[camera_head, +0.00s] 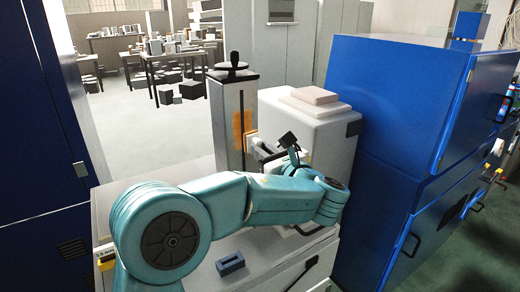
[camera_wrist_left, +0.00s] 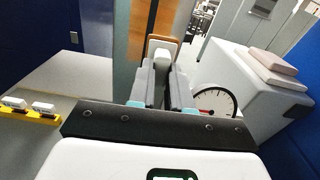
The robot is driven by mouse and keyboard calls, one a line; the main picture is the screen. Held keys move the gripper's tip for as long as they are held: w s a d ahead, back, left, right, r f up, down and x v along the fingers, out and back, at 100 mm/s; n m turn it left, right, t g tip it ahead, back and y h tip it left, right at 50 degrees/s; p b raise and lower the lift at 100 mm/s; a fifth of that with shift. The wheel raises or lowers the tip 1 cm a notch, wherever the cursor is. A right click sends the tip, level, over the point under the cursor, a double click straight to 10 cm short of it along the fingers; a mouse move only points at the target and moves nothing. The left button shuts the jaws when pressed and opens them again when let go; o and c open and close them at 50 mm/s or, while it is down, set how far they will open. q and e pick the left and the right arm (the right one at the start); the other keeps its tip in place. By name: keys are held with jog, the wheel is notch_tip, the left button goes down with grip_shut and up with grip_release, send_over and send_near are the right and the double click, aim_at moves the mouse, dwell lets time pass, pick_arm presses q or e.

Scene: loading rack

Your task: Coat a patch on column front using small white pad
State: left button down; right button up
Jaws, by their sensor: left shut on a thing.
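The grey column (camera_head: 227,120) stands upright on the light bench, with a dark round knob on top. An orange patch (camera_head: 240,128) lies on its front; it also shows in the wrist view (camera_wrist_left: 148,22). My left gripper (camera_head: 262,150) is shut on the small white pad (camera_wrist_left: 162,46), which has a tan edge. The pad is at the patch's lower part, facing the column; whether it touches cannot be told. In the head view the gripper partly hides the pad. My right gripper is in neither view.
A white box-shaped unit (camera_head: 306,128) with pinkish slabs (camera_head: 315,95) on top stands right of the column. Blue cabinets (camera_head: 395,110) flank it. A small blue block (camera_head: 230,263) lies on the bench. A round dial (camera_wrist_left: 215,103) and a yellow strip with white pieces (camera_wrist_left: 30,111) show in the wrist view.

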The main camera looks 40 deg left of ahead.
pick_arm(q)
jog(key=s, duration=0.2)
jog(key=s+a+b, duration=0.1)
jog(key=shift+s+a, duration=0.1)
jog(key=shift+s, duration=0.3)
jog(key=v, duration=0.6)
jog(key=shift+a, duration=0.1)
jog(key=shift+r, duration=0.1)
dwell(0.3)
